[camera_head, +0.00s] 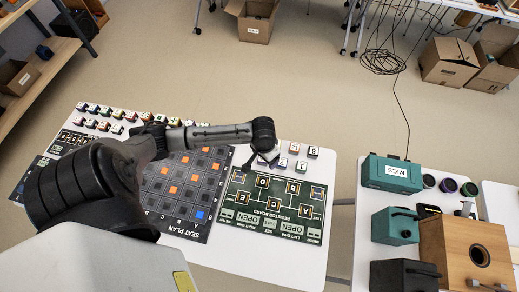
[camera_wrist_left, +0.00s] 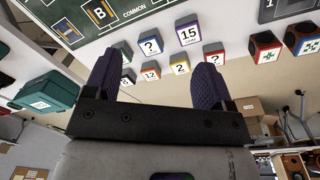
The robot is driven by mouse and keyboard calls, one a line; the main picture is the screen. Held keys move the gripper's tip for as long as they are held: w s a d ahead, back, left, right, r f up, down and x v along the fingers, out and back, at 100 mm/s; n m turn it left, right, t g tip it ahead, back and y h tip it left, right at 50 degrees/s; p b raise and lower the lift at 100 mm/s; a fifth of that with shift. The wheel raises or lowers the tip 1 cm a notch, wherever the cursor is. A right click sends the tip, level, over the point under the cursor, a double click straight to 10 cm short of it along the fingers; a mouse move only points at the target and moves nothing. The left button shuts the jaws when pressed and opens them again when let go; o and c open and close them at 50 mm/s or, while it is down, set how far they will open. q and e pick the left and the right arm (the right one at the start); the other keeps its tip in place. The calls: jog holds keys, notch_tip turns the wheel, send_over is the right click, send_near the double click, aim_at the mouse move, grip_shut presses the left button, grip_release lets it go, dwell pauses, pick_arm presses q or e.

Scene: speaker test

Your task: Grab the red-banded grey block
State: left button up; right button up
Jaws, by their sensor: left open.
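My left gripper (camera_head: 268,158) hangs over the upper edge of the resistor board, beside a small group of cube blocks. In the left wrist view its two purple-padded fingers (camera_wrist_left: 157,64) are apart, with nothing held between them. A pale block with a reddish band (camera_head: 294,149) stands in that group, just right of the gripper. In the left wrist view, a block marked 12 (camera_wrist_left: 151,70) with an orange-red band shows between the fingers; I cannot tell whether it is the same block. My right gripper is not in view.
The resistor board (camera_head: 270,228) and seat plan (camera_head: 160,222) lie on the white table. Teal cases (camera_head: 391,174) and a wooden speaker box (camera_head: 445,250) stand on the right table.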

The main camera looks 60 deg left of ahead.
pick_arm(q)
jog(key=w+a+f+n+b, duration=0.2)
jog(key=w+a+n+b, duration=0.15)
jog(key=a, duration=0.45)
jog(key=w+a+f+n+b, duration=0.1)
jog(key=w+a+n+b, duration=0.2)
jog(key=a, duration=0.4)
jog(key=shift+g+y, duration=0.3)
jog(key=f+b, duration=0.1)
jog(key=f, duration=0.4)
jog(key=f+b, duration=0.1)
jog(key=f, duration=0.1)
jog(key=shift+s+a+f+b, duration=0.2)
jog(key=shift+s+b, duration=0.1)
jog(key=shift+s, duration=0.1)
jog(key=shift+f+b, duration=0.75)
jog(key=shift+f, duration=2.3)
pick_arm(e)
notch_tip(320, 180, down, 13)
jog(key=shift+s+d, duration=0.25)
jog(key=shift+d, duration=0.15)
pick_arm(q)
jog(key=shift+a, duration=0.1)
jog(key=c, duration=1)
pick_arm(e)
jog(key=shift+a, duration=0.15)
